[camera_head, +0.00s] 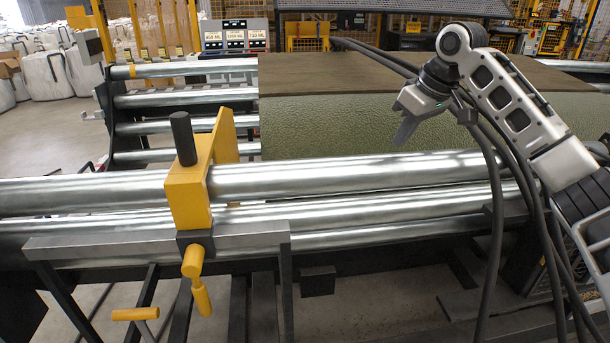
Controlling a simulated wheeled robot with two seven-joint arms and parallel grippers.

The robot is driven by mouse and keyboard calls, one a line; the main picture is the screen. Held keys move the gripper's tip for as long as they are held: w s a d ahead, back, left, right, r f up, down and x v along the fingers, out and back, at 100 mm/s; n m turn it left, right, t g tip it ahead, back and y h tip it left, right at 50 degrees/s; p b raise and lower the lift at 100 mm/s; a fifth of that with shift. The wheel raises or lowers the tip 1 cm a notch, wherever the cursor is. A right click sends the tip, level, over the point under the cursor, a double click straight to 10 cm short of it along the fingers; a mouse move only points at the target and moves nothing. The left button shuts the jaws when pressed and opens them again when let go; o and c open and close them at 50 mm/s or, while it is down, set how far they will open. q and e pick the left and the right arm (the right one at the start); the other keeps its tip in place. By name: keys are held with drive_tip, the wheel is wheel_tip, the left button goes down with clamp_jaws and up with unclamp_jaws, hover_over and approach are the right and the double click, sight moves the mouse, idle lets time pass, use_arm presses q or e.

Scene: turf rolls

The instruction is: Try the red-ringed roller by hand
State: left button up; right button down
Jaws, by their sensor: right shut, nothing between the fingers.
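Long shiny metal rollers (330,178) run across the front of the machine, and several more rollers (185,97) lie behind at the left. The rear left roller (200,69) has a yellow-orange band near its left end. I cannot make out a red ring on any roller. My right gripper (404,138) is shut and empty, pointing down in front of the green turf sheet (330,124) and, in the picture, just above the front roller. Whether it touches anything is not clear. My left gripper is out of view.
A yellow clamp block (188,196) with a black knob and a yellow crank (202,297) stands across the front rollers at the left. Black cables hang beside my right arm. A panel with displays (235,37) and white bulk bags (48,75) are at the back.

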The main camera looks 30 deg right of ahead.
sight(402, 161)
drive_tip(key=shift+f+b, duration=0.3)
drive_tip(key=shift+f, duration=0.35)
drive_tip(key=shift+s, duration=0.15)
drive_tip(key=shift+s+a+f+b, duration=0.15)
drive_tip(key=shift+s+b, duration=0.05)
drive_tip(key=shift+s, duration=0.25)
drive_tip(key=shift+s+a+f+b, duration=0.1)
drive_tip(key=shift+s+a+b, duration=0.05)
drive_tip(key=shift+s, duration=0.35)
drive_tip(key=shift+s+a+f+b, duration=0.15)
drive_tip(key=shift+s+b, duration=0.05)
drive_tip(key=shift+s, duration=0.25)
wheel_tip(402, 161, up, 2)
drive_tip(key=p, duration=0.3)
drive_tip(key=shift+w+r, duration=0.1)
drive_tip(key=shift+r, duration=1.05)
